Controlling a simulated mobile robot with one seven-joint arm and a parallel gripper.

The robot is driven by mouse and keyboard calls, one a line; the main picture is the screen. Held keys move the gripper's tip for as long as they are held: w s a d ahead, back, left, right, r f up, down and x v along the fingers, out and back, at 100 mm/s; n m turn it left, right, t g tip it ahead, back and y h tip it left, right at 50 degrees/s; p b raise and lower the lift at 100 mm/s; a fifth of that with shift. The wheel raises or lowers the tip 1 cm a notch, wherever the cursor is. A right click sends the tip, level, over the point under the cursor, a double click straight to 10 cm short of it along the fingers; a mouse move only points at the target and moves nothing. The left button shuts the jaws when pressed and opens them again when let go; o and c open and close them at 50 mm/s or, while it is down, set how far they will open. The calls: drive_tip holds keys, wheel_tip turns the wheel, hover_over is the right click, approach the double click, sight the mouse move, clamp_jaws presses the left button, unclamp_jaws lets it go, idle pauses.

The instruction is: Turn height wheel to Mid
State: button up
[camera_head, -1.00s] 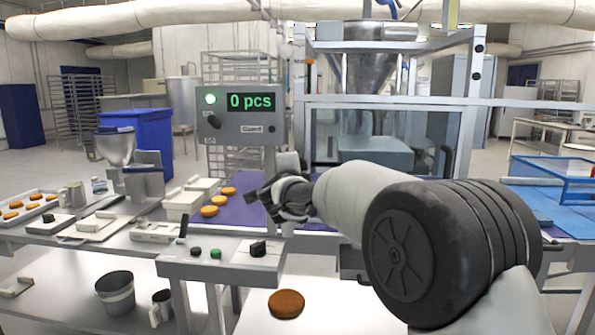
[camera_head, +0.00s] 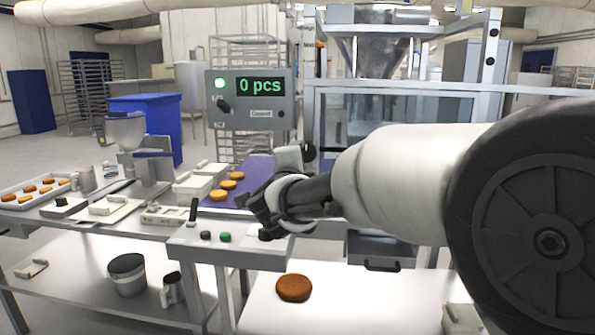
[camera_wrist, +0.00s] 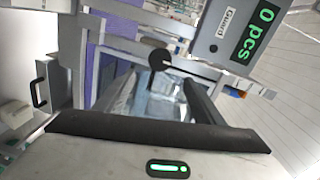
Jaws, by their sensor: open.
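My gripper (camera_head: 258,215) reaches in from the right over the control panel and the purple belt, its fingers apart and nothing between them. In the wrist view my gripper (camera_wrist: 157,92) shows two dark fingers spread open. A round black knob (camera_wrist: 160,59) on a short pale stem stands beyond the fingertips, apart from them as far as I can tell. In the head view a black knob (camera_head: 308,151) shows just above my gripper. I cannot tell surely whether this is the height wheel, and no setting on it is readable.
A grey box with a green display (camera_head: 260,86) reads 0 pcs. The control panel (camera_head: 205,252) with small buttons lies under my gripper. Several brown rounds lie on the purple belt (camera_head: 262,172) and in a tray (camera_head: 18,200). A glazed machine frame stands behind.

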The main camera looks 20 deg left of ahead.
drive_tip(key=v, duration=0.6)
